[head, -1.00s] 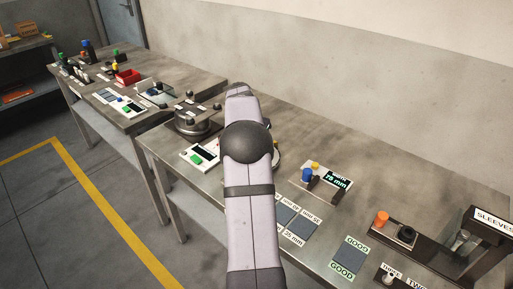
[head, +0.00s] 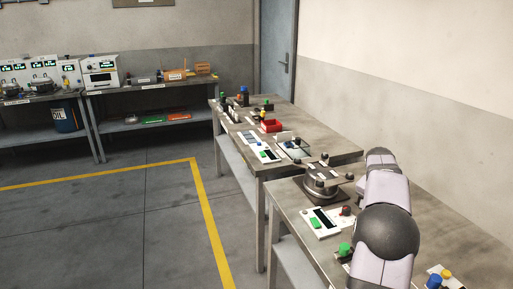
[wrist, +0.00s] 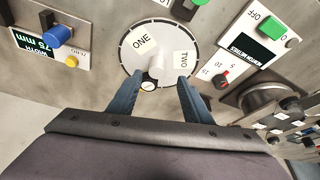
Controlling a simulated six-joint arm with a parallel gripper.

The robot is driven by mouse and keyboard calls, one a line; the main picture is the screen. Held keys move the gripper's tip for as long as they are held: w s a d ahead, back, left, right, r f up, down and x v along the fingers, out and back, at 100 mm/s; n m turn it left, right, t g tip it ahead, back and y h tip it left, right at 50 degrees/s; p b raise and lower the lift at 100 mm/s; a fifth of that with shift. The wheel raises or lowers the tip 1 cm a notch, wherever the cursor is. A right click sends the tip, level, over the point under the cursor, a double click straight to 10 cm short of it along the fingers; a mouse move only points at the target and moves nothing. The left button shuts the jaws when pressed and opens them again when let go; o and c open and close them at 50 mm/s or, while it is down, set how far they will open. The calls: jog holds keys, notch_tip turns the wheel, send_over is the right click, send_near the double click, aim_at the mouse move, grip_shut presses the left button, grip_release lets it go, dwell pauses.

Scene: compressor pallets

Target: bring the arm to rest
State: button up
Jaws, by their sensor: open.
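My gripper (wrist: 160,98) shows in the wrist view with its two blue-grey fingers spread apart and nothing between them. The fingertips are at the lower edge of a round white dial plate (wrist: 133,60) marked ONE and TWO, with a pale knob at its middle. I cannot tell whether the fingers touch the plate. In the head view my arm reaches over the near bench at the right, and its links hide the gripper.
The near bench (head: 285,205) carries a round metal device (head: 320,188) and a panel with a green button (head: 320,222). A yellow line (head: 212,235) crosses clear floor at left.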

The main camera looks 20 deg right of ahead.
jog(key=a+r+n+y+p, duration=0.2)
jog(key=a+n+p, duration=0.45)
jog(key=a, duration=1.85)
jog(key=s+a+f+n+g+y+p, duration=0.15)
jog(key=s+a+n+p, duration=0.45)
jog(key=s+a, duration=1.25)
notch_tip(320, 180, down, 16)
jog(key=n+b, duration=0.2)
jog(key=b, duration=1.6)
jog(key=shift+w+y, duration=0.25)
jog(key=shift+y, duration=0.1)
